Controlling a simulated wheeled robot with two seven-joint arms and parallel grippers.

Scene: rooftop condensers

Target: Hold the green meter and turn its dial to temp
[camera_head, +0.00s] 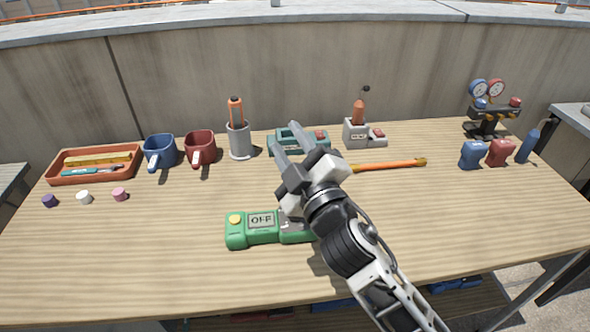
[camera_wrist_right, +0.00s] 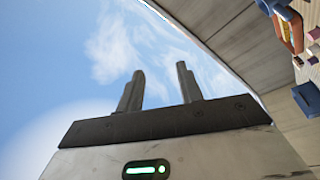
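The green meter (camera_head: 262,240) lies on the wooden table near the middle front. Its screen (camera_head: 261,220) reads OFF, and a yellow round part (camera_head: 235,219) sits at its left end. My right gripper and wrist cover its right part, so I cannot make out the dial or its setting. My right gripper (camera_head: 285,138) is raised over the table, fingers pointing away from me. Its fingers are apart with nothing between them, as the right wrist view (camera_wrist_right: 159,70) also shows. My left gripper is in neither view.
A teal device (camera_head: 283,141) is partly behind my right gripper. An orange rod (camera_head: 390,165) lies right of it. The front left table is clear.

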